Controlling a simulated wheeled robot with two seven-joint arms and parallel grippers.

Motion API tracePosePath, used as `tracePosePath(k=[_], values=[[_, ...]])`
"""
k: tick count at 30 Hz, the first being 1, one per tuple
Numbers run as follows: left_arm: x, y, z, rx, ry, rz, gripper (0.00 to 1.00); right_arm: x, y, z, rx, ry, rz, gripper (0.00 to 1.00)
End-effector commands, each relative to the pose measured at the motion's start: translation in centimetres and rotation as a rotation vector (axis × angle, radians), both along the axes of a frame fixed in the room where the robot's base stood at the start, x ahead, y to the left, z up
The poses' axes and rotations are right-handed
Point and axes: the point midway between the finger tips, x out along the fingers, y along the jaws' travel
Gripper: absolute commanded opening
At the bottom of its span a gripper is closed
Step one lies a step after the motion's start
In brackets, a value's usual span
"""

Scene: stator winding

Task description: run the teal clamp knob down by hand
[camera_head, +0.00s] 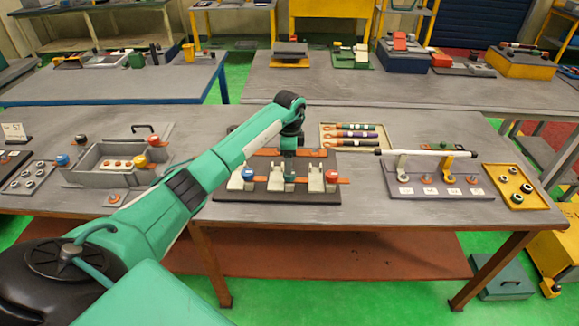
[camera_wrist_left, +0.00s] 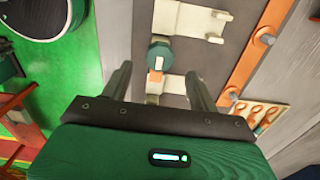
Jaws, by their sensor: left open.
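The teal clamp knob (camera_wrist_left: 160,53) shows in the left wrist view as a round dark-teal cap above a pale clamp body. My left gripper (camera_wrist_left: 159,72) is open, its two fingers apart with the knob between and a little beyond the tips in the picture. I cannot tell whether a finger touches it. In the head view my left gripper (camera_head: 289,176) points down over the middle clamp of the dark fixture plate (camera_head: 270,197), and the teal knob is hard to tell from the gripper there. My right gripper is not in view.
A blue-knobbed clamp (camera_head: 247,174) and a red-knobbed clamp (camera_head: 331,176) stand on either side of the middle clamp. A grey rack with a white rod (camera_head: 427,153) stands to the right.

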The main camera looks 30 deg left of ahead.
Motion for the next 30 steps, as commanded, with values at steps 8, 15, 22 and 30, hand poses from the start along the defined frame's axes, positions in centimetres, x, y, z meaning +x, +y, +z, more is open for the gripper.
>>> tracePosePath(k=[8,15,22,30], values=[[0.0,0.0,-4.1,-0.003,0.001,0.002,0.61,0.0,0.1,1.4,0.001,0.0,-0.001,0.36],[0.0,0.0,-5.1,-0.002,-0.001,0.0,0.61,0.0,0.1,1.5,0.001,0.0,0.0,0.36],[0.0,0.0,-5.1,-0.002,-0.001,0.0,0.51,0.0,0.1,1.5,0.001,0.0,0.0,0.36],[0.0,0.0,-5.1,-0.001,-0.002,-0.001,0.17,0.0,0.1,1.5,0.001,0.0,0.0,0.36]])
